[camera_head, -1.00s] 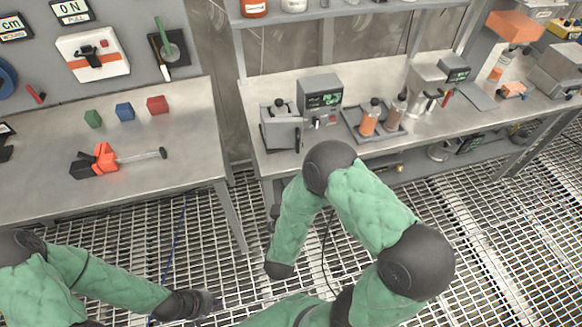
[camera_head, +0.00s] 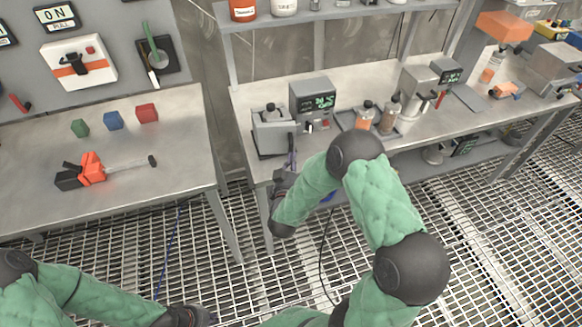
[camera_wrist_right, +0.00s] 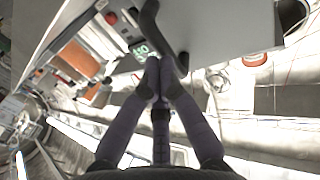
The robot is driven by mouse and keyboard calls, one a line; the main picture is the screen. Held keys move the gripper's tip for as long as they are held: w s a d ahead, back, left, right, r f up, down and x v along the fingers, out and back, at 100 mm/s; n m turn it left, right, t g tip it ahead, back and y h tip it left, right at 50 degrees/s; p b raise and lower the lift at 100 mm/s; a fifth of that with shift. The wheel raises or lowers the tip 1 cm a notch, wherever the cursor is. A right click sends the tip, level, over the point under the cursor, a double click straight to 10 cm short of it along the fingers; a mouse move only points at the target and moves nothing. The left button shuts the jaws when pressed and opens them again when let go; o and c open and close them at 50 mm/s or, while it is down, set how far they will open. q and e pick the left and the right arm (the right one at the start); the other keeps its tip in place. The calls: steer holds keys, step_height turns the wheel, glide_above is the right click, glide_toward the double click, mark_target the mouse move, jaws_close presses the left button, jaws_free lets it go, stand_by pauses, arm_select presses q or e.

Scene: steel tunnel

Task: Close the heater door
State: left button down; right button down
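The heater (camera_head: 313,97) is a grey box with a green display on the right bench. Its grey front part with the door (camera_head: 273,133) stands at the bench's left front; how far it stands open is hard to tell here. In the right wrist view a large grey panel, seemingly the door (camera_wrist_right: 225,28), fills the top with a dark curved handle (camera_wrist_right: 150,22). My right gripper (camera_wrist_right: 159,66) has its fingertips together beside the handle; whether they grip it is unclear. It also shows in the head view (camera_head: 291,160). My left gripper (camera_head: 205,316) is low at the bottom edge, its fingers unclear.
Bottles (camera_head: 365,115) stand in a tray right of the heater. A shelf (camera_head: 330,12) runs above the bench. The left table (camera_head: 190,160) carries coloured cubes and an orange-and-black tool (camera_head: 92,170). A gap with grating floor separates the two benches.

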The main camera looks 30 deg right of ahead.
stand_by(0.3)
